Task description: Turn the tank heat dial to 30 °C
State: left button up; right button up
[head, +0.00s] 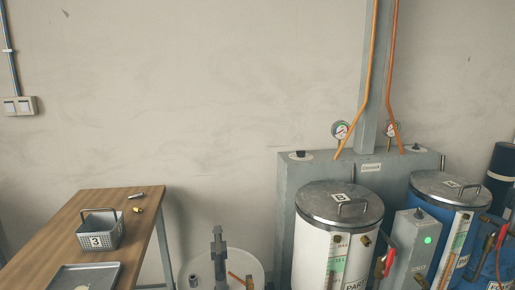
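A grey control box (408,252) with a lit green lamp (428,239) stands between two lidded tanks. It has a small dark knob (418,214) on its top. Two more dark knobs sit on the tall grey cabinet behind: one at its left (300,154) on a pale round plate, one at its right (415,148). I cannot tell from this view which knob is the tank heat dial, and no scale or setting is readable. The white tank (312,245) and the blue tank (447,235) have metal lids. Neither of my grippers is in view.
Two round gauges (340,131) (392,129) and orange pipes rise behind the cabinet (288,200). Red-handled valves (389,262) jut out by the tanks. A wooden table (60,232) at left holds a grey basket (101,238) and a tray. A grey upright fixture (218,250) stands at bottom centre.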

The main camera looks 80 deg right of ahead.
aim_at(301, 153)
jog(key=z, duration=2.85)
